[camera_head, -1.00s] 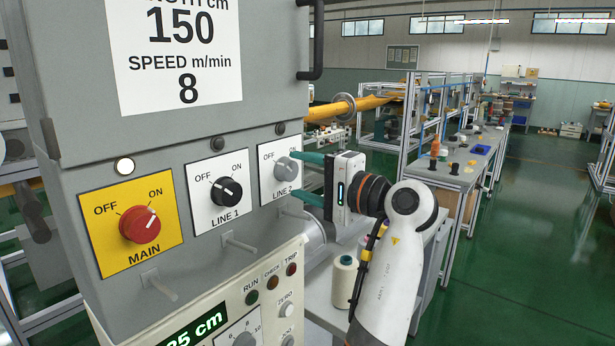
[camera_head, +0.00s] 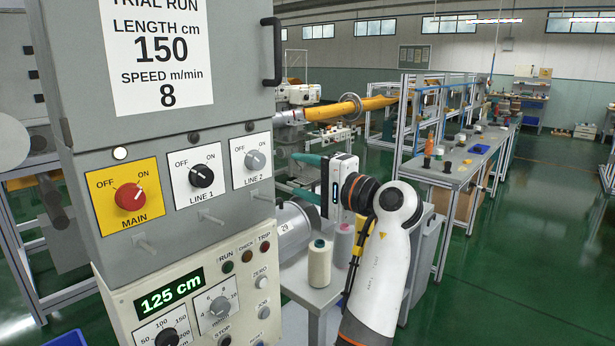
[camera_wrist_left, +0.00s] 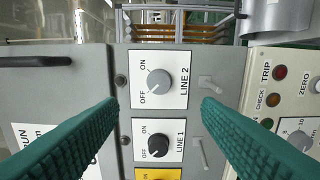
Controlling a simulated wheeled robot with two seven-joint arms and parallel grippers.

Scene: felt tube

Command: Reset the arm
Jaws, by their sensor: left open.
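A grey control panel (camera_head: 95,165) stands at the left of the head view. It bears a red MAIN knob (camera_head: 130,196) on a yellow plate, a black LINE 1 knob (camera_head: 202,175) and a grey LINE 2 knob (camera_head: 255,160). My left gripper (camera_head: 295,174) is open and empty, right of the LINE 2 plate and apart from its knob. In the left wrist view, the gripper's green fingers (camera_wrist_left: 158,104) spread in front of the panel, with the LINE 2 knob (camera_wrist_left: 158,82) and LINE 1 knob (camera_wrist_left: 158,145) seen between them. The LINE 2 knob's pale mark appears turned toward OFF.
Below the knobs, a cream console (camera_head: 185,265) shows 125 cm. Thread cones (camera_head: 320,263) stand on a low bench close to my left arm. A long workbench (camera_head: 450,170) stands behind. Green floor (camera_head: 530,240) is clear at the right.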

